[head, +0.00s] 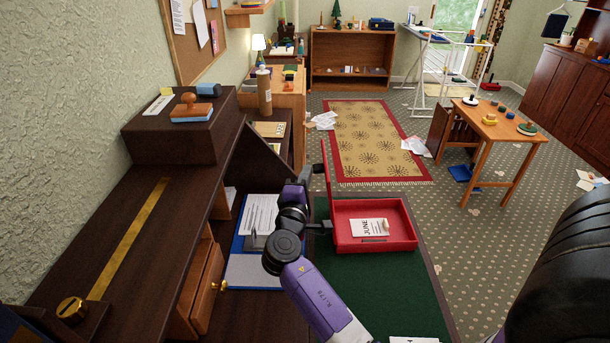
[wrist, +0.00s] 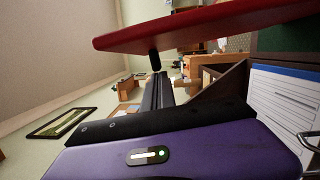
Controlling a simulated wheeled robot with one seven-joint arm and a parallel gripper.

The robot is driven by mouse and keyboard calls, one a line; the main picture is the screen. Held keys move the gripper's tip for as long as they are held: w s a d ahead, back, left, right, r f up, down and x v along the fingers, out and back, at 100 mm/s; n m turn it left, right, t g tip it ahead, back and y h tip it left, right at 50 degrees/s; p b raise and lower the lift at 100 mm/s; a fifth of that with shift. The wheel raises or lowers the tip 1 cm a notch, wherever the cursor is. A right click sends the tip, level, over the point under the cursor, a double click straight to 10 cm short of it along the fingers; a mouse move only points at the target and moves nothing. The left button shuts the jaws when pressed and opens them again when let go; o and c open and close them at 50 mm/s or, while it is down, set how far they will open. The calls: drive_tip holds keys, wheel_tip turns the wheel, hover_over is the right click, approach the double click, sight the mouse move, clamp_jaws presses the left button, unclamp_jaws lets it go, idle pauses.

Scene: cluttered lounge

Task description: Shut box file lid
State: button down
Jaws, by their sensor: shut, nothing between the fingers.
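The red box file (head: 408,222) lies open on the green desk mat, with a white card marked JUNE (head: 368,227) inside. Its lid (head: 327,182) stands about upright at the box's left side, seen nearly edge-on. In the wrist view the lid (wrist: 210,27) spans the top as a broad red panel. My gripper (head: 317,170) is to the left of the lid, on its outer side, near its upper part. The gripper also shows in the wrist view (wrist: 155,62), its narrow tip close against the lid; I cannot tell whether it touches. It is shut and empty.
A blue clipboard with paper (head: 260,215) lies left of the green mat (head: 385,285). The dark desk shelf (head: 110,235) rises at the left, with a small open drawer (head: 207,288). Open floor and a patterned rug (head: 370,140) lie beyond the desk.

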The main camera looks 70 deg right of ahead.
drive_tip(key=s+d+f+m+y+p, duration=0.1)
drive_tip(key=s+d+m, duration=0.4)
drive_tip(key=s, duration=0.5)
drive_tip(key=s+d+f+m+y+p, duration=0.1)
drive_tip(key=s+d+m, duration=0.3)
drive_tip(key=s, duration=0.7)
drive_tip(key=shift+d+f+m+t+y+p, duration=0.3)
drive_tip(key=shift+d+f+m+y+p, duration=0.15)
drive_tip(key=shift+f+p, duration=0.3)
drive_tip(key=shift+s+r, duration=0.1)
drive_tip(key=shift+r, duration=0.1)
